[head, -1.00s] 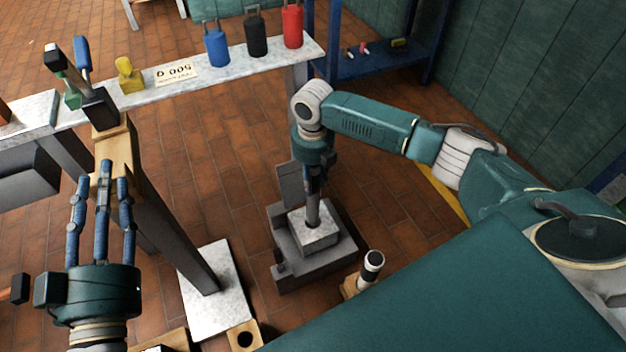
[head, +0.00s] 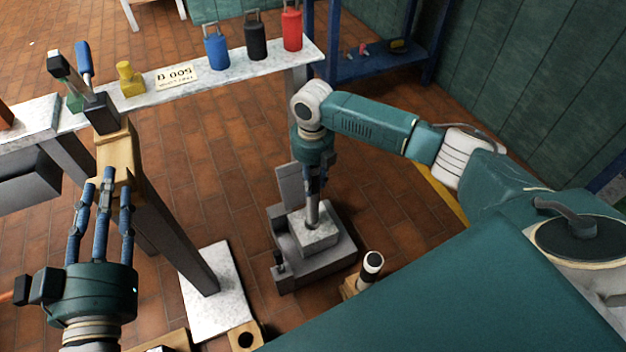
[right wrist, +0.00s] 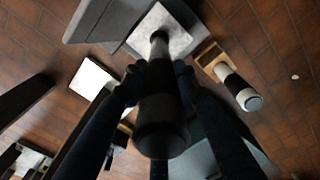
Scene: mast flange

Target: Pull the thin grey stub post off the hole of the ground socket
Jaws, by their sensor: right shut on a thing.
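The thin grey stub post (head: 312,213) stands upright on the light grey top block of the ground socket (head: 320,239). My right gripper (head: 314,186) comes down from above and is shut on its upper part. In the right wrist view the post (right wrist: 160,95) runs between the fingers (right wrist: 157,78), its lower end meeting the pale block (right wrist: 178,42). The socket's hole is hidden, so I cannot tell how deep the post sits. My left gripper (head: 104,180) is open and empty, its fingers up in front of the wooden mast head (head: 117,148).
A black-and-white capped post (head: 371,266) in a wooden holder stands right of the socket. A bench (head: 200,73) with blue, black and red cases lies behind. Floor between is clear.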

